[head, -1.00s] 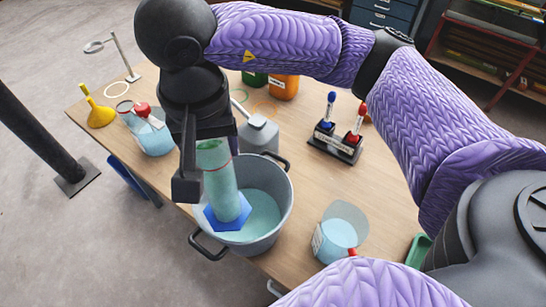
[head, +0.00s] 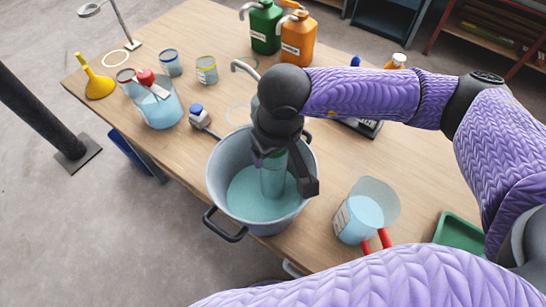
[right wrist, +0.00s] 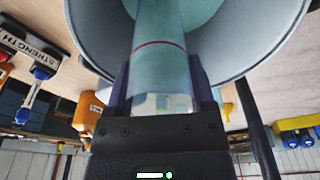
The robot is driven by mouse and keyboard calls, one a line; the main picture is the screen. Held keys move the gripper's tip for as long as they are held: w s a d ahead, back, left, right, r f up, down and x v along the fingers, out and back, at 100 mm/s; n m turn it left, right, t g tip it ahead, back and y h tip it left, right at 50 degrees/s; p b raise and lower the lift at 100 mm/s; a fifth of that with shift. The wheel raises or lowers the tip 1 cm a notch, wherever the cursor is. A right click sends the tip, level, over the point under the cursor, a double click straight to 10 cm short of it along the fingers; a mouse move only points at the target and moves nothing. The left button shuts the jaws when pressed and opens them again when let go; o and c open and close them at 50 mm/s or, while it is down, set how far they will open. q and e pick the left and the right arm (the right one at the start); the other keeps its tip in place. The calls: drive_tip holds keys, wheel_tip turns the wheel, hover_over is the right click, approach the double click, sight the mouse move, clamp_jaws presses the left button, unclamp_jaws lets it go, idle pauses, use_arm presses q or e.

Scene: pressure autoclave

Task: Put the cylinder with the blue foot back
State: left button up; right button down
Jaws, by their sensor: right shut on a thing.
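The clear cylinder (head: 272,180) stands about upright over or in the large grey pot (head: 222,152), which holds pale blue-green liquid. Its blue foot does not show now; I cannot tell whether it is under the liquid. My right gripper (head: 284,174) is shut on the cylinder's upper part. In the right wrist view the cylinder (right wrist: 160,65), with a red ring line around it, runs between the fingers (right wrist: 160,88) into the pot (right wrist: 255,40). My left gripper is not in view.
A jug with red handles (head: 365,215) stands right of the pot, near a green tray (head: 460,232). Another jug (head: 160,108), a yellow funnel (head: 98,86) and two cans stand at the left. Green (head: 264,30) and orange (head: 298,42) canisters stand behind. A rack is partly hidden behind my arm.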

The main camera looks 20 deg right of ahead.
wheel_tip(320, 180, down, 2)
drive_tip(key=shift+f, duration=0.25)
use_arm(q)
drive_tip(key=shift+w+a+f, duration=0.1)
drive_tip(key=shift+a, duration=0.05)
use_arm(e)
drive_tip(key=shift+f+b, duration=0.15)
drive_tip(key=shift+b, duration=0.15)
unclamp_jaws()
drive_tip(key=shift+r, duration=0.25)
use_arm(q)
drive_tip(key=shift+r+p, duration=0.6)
drive_tip(key=shift+p, duration=0.2)
use_arm(e)
wheel_tip(320, 180, up, 12)
drive_tip(key=s, duration=0.1)
drive_tip(key=shift+s+d, duration=0.2)
drive_tip(key=shift+s, duration=0.2)
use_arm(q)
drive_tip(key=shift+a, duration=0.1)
use_arm(e)
drive_tip(key=shift+f, duration=0.1)
